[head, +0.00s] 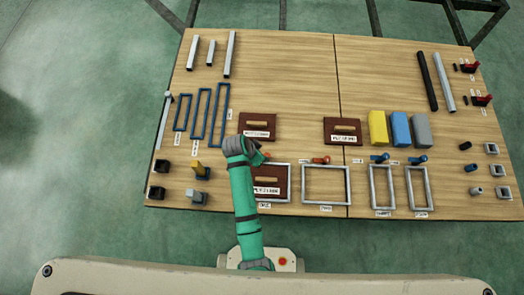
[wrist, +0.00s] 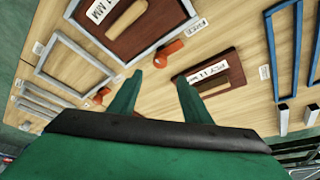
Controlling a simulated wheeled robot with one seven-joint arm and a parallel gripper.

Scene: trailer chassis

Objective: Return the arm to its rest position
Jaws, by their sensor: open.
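My arm (head: 245,210) is teal and reaches from the base at the bottom of the head view over the near edge of the wooden table (head: 285,75). My gripper (wrist: 158,88) is open in the wrist view, its two teal fingers apart with nothing between them. In the head view the gripper end (head: 258,153) is over the table, between two brown plywood plates. One plate (head: 258,122) lies just beyond it. The other plate (head: 268,190) lies nearer, inside a grey metal frame. The arm partly hides both the frame and what is under it.
Blue frames (head: 201,113) lie left of my gripper. An orange-handled tool (head: 320,160) and an empty grey frame (head: 327,184) lie to the right. Yellow, blue and grey blocks (head: 400,129) stand farther right. The table's far middle is clear.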

